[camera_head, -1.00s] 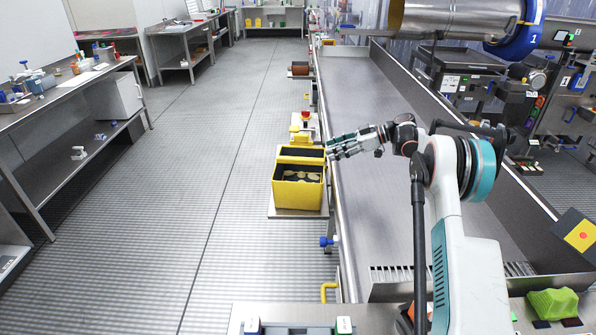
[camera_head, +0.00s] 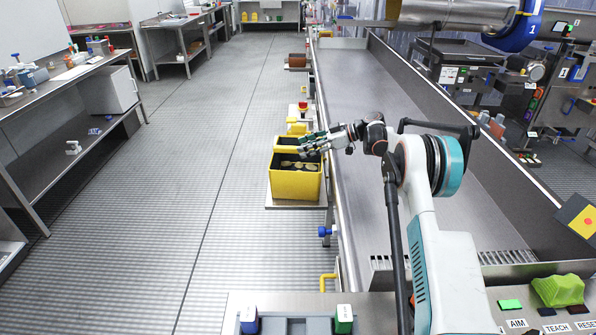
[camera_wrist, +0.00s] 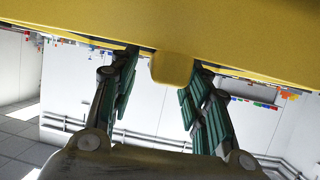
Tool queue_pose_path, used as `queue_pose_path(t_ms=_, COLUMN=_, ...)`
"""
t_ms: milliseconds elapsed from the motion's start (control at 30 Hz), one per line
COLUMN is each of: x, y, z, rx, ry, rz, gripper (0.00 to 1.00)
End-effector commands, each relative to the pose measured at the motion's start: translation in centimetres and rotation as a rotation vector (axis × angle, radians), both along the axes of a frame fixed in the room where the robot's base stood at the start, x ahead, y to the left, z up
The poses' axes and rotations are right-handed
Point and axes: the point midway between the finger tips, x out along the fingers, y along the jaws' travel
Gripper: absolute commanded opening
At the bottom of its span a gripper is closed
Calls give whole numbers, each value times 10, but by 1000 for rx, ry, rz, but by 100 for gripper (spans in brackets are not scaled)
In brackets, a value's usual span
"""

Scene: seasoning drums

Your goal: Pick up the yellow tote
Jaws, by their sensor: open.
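The yellow tote (camera_head: 294,182) stands on a small shelf at the left side of the steel conveyor trough in the head view. Its top is open and several pale round pieces lie inside. My gripper (camera_head: 306,145) is just above the tote's right rear part. In the wrist view the yellow tote (camera_wrist: 230,40) fills the top, with a rounded tab hanging down between the fingers. My gripper (camera_wrist: 163,75) is open, its green-padded fingers on either side of the tab with gaps. Whether a finger touches the tote I cannot tell.
The long steel trough (camera_head: 385,100) runs along the tote's right side. A red and yellow button box (camera_head: 303,108) stands behind the tote. Free grey floor (camera_head: 180,180) lies to the left, with a steel bench (camera_head: 60,85) beyond.

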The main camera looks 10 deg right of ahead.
Motion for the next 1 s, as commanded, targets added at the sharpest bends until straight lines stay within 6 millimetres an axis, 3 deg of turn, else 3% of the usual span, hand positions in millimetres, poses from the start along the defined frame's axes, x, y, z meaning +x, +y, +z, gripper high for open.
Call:
queue_pose_path(t_ms=200, x=9, y=28, z=-16, rx=0, ry=0, rz=2, gripper=43)
queue_pose_path(t_ms=467, x=10, y=32, z=-16, rx=0, ry=-1, rz=1, gripper=43)
queue_pose_path(t_ms=667, x=10, y=32, z=-16, rx=0, ry=-1, rz=1, gripper=0)
queue_pose_path(t_ms=1000, x=10, y=31, z=-15, rx=0, ry=-1, rz=1, gripper=0)
